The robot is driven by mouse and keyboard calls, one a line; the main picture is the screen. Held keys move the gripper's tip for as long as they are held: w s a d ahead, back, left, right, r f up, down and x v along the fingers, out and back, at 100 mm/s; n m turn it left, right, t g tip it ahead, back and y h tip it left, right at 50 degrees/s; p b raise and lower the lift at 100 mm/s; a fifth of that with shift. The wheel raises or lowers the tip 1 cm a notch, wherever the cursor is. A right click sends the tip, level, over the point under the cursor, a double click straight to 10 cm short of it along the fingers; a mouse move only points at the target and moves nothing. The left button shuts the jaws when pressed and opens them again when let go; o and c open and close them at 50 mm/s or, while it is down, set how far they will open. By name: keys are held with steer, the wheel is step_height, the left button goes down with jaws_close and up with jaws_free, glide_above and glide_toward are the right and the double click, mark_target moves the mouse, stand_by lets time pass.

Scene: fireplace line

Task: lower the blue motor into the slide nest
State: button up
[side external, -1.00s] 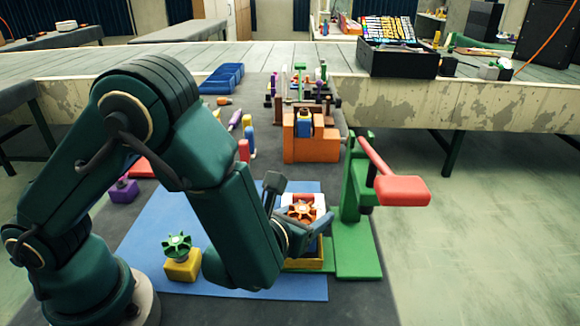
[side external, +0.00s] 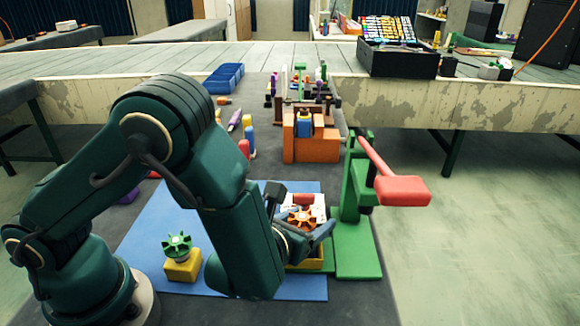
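My gripper (side external: 302,228) is low over the blue mat, at the yellow slide nest (side external: 317,264) beside the green press. One dark finger stands left of an orange finned wheel (side external: 302,217) and the other reaches to its right. The wheel sits on top of the part between the fingers, which appears to be the blue motor. The motor's body is almost all hidden behind my gripper, and so is the finger contact. I cannot tell whether its underside touches the nest. A white and red piece (side external: 300,201) shows just behind the wheel.
The green press (side external: 355,225) with its red handle (side external: 402,190) stands close on the right. A yellow block (side external: 183,266) with a green finned wheel (side external: 177,245) stands at left on the mat (side external: 150,225). Behind, an orange fixture (side external: 311,148) holds a blue block (side external: 304,126).

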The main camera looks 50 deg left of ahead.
steer(key=shift+o, duration=0.9)
step_height(320, 180, up, 11)
stand_by(0.4)
stand_by(0.4)
